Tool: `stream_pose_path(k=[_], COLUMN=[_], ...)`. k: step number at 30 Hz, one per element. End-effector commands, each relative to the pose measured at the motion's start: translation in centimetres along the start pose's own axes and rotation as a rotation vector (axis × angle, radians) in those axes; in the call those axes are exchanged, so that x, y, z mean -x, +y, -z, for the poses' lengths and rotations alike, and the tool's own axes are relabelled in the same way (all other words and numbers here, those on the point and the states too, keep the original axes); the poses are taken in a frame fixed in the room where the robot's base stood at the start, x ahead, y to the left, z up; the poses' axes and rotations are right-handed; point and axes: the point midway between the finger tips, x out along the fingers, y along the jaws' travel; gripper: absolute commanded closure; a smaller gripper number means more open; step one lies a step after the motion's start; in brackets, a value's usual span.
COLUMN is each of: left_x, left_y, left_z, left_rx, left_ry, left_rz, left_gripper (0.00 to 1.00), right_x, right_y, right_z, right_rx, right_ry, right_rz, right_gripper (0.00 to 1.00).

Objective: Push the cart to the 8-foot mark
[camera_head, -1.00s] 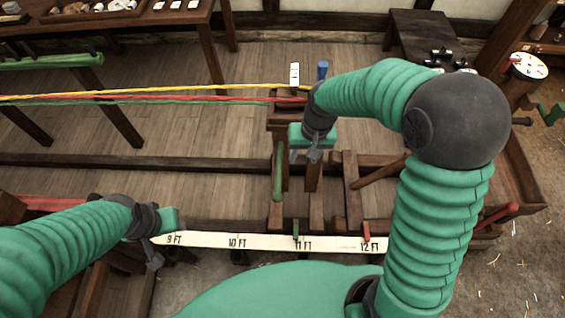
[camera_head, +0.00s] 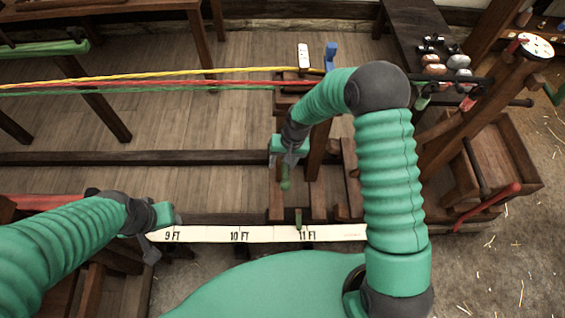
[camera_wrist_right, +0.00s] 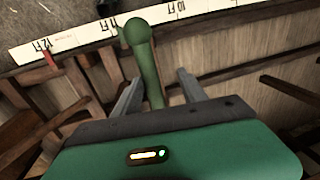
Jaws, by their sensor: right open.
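The wooden cart (camera_head: 314,172) stands on the rails with the strands at its top. A green pointer (camera_head: 298,218) by its near side is at about the 11 FT mark of the white scale (camera_head: 270,234). My right gripper (camera_head: 290,160) is at the cart's green handle (camera_head: 285,183). In the right wrist view the handle (camera_wrist_right: 150,72) stands between the two spread fingers, its knob beyond them; I cannot tell whether either finger touches it. My left gripper (camera_head: 152,250) is beside the 9 FT end of the scale; its fingers are too small to read.
Yellow, red and green strands (camera_head: 150,80) run left from the cart. A long dark rail (camera_head: 130,158) crosses the floor. To the right stand a post with a white disc (camera_head: 537,46) and a wooden box (camera_head: 503,165) with a red lever (camera_head: 488,203). A dark bench (camera_head: 420,30) is behind.

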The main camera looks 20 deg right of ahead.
Motion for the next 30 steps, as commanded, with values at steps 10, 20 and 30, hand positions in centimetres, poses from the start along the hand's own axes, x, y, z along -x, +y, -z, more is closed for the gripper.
stream_pose_path(k=[10, 20, 30], left_x=[-0.06, -0.05, -0.04], left_y=[0.09, 0.05, 0.06], left_z=[-0.01, -0.01, -0.01], left_rx=[-0.003, -0.001, -0.002], left_ry=[0.000, 0.000, 0.000], left_rz=[-0.001, 0.000, -0.001], left_gripper=[0.55, 0.55, 0.55], right_x=[-0.75, -0.67, -0.64], right_y=[0.41, -0.06, 0.30], right_z=[-0.02, -0.16, -0.24], right_rx=[-0.003, -0.002, -0.002], right_ry=[-0.008, -0.006, -0.010], right_rz=[0.005, 0.001, 0.003], right_gripper=[0.56, 0.99, 1.00])
